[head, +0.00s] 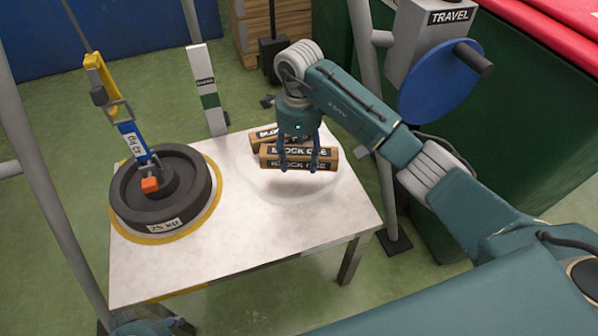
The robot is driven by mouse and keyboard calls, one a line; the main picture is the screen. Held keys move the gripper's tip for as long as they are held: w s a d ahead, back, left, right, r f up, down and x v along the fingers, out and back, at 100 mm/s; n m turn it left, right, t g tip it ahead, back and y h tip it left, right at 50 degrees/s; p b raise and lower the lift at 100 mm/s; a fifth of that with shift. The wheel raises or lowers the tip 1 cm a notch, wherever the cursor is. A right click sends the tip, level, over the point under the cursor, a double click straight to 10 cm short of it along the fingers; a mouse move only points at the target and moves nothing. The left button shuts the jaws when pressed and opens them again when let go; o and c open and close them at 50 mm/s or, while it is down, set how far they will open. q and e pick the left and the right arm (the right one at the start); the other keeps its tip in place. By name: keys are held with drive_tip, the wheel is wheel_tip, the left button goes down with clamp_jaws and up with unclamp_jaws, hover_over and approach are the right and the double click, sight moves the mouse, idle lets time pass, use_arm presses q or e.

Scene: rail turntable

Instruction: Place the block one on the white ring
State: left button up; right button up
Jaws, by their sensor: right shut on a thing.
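Block one (299,153) is a brown wooden bar with dark "BLOCK ONE" labels on its top and front faces. My right gripper (298,167) comes down from above and is shut on it around its middle. The block lies roughly level over the back part of the white ring (287,202), a faint pale circle on the white table. I cannot tell whether the block touches the table. A second wooden block (262,134) with a partly hidden "BLO" label lies just behind it, at an angle. My left gripper does not show clearly.
A black round weight (128,205) sits on a yellow ring (205,215) at the table's left, with a blue and yellow hanging strap (130,135) above it. A white-green post (207,90) stands behind the table (225,250). The table's front is clear. A blue disc (437,83) stands at right.

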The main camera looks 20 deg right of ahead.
sight(299, 170)
drive_tip(key=shift+f, duration=0.7)
drive_tip(key=shift+f+b, duration=0.3)
drive_tip(key=shift+f, duration=1.35)
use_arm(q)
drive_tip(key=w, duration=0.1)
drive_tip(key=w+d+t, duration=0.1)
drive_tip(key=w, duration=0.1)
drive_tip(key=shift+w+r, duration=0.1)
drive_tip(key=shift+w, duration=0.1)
use_arm(e)
drive_tip(key=shift+f, duration=0.15)
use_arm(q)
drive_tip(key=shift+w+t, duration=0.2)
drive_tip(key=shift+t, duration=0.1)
use_arm(e)
drive_tip(key=shift+f, duration=0.1)
drive_tip(key=o, duration=1.4)
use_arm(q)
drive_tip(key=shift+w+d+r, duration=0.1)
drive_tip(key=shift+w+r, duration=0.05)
